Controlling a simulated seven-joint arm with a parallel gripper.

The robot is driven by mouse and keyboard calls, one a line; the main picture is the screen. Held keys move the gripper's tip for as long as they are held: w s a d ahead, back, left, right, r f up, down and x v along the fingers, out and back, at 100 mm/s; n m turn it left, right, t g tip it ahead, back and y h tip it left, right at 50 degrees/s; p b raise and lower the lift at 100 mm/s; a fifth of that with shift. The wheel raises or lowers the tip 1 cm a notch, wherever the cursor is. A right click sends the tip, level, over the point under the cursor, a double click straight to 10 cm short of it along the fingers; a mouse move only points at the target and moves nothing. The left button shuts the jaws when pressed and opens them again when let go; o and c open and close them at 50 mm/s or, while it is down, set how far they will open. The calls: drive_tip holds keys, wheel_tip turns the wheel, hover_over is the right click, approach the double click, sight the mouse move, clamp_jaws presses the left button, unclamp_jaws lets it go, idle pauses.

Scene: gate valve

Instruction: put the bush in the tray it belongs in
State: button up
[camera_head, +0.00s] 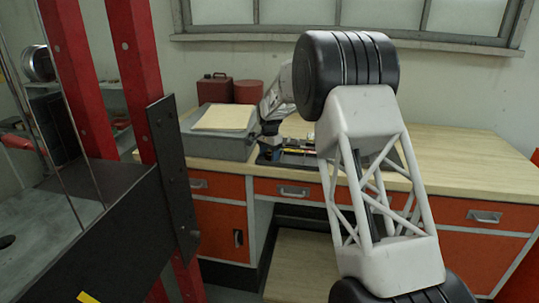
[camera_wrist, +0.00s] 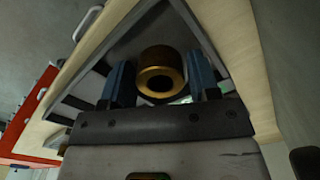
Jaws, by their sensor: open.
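In the wrist view the bush (camera_wrist: 161,73) is a short brass-coloured ring with a dark hole. It shows between the two blue fingers of my gripper (camera_wrist: 158,80), with visible gaps on both sides, so the fingers are open and not closed on it. Whether the bush is level with the fingertips or beyond them, I cannot tell. A dark tray (camera_wrist: 203,33) lies around and behind the bush on the bench. In the head view my gripper (camera_head: 270,142) is low at the dark tray (camera_head: 297,160), partly hidden by my arm; the bush cannot be made out there.
The wooden bench (camera_head: 460,160) has orange drawers and free top at right. A grey box (camera_head: 215,143) with a paper stack (camera_head: 224,118) stands left of the tray. A red can (camera_head: 215,88) and round red tin (camera_head: 248,92) stand behind. A red frame (camera_head: 135,70) is at left.

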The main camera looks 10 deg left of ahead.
wheel_tip(320, 180, up, 12)
drive_tip(key=shift+r, duration=0.15)
idle(0.7)
idle(0.5)
